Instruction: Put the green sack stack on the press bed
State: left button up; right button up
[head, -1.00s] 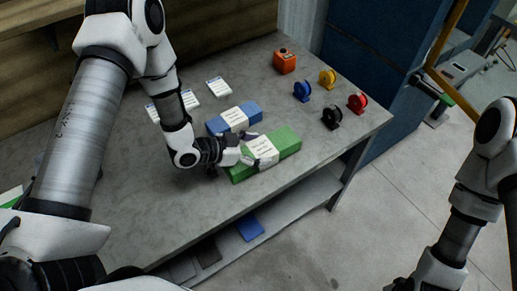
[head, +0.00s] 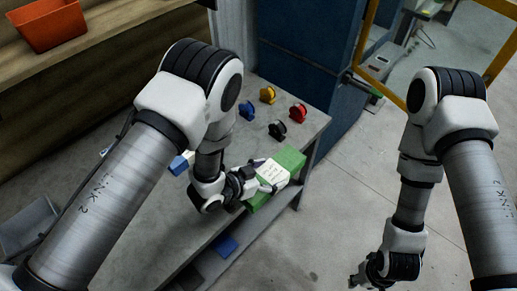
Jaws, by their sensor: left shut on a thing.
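The green sack stack (head: 290,158), with a white label around its middle, is near the right end of the grey table. My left gripper (head: 268,179) is shut on the stack at its label, from the left side. The stack is at the table's front edge in the head view; I cannot tell whether it touches the top. My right gripper (head: 370,277) hangs low over the floor at the bottom, apart from everything; its fingers are too dark and small to read. I cannot make out a press bed in this view.
Yellow (head: 267,95), blue (head: 247,111), red (head: 298,113) and black (head: 277,130) spools stand behind the stack. A blue stack (head: 179,164) is partly hidden by my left arm. An orange bin (head: 48,24) sits upper left. A yellow frame (head: 367,38) stands right. Floor at right is clear.

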pick_arm(q)
jog(key=shift+d, duration=0.1)
jog(key=shift+w, duration=0.2)
jog(key=shift+w+a+r+n+t+y+b, duration=0.1)
jog(key=shift+w+a+n+t+y+b, duration=0.15)
jog(key=shift+a+b, duration=0.3)
jog(key=shift+w+a+r+n+t+y+b, duration=0.15)
jog(key=shift+w+a+t+b, duration=0.25)
jog(key=shift+a, duration=0.2)
jog(key=s+a+r+n+t+y+b, duration=0.1)
jog(key=a+n+y, duration=0.3)
jog(key=a, duration=0.4)
jog(key=s+a+r+n+t+y, duration=0.1)
jog(key=a+n+y, duration=0.3)
jog(key=a, duration=0.5)
jog(key=shift+n+t+y+b, duration=0.3)
jog(key=shift+t+y+b, duration=0.1)
jog(key=shift+t, duration=0.15)
jog(key=shift+w+a+r, duration=0.1)
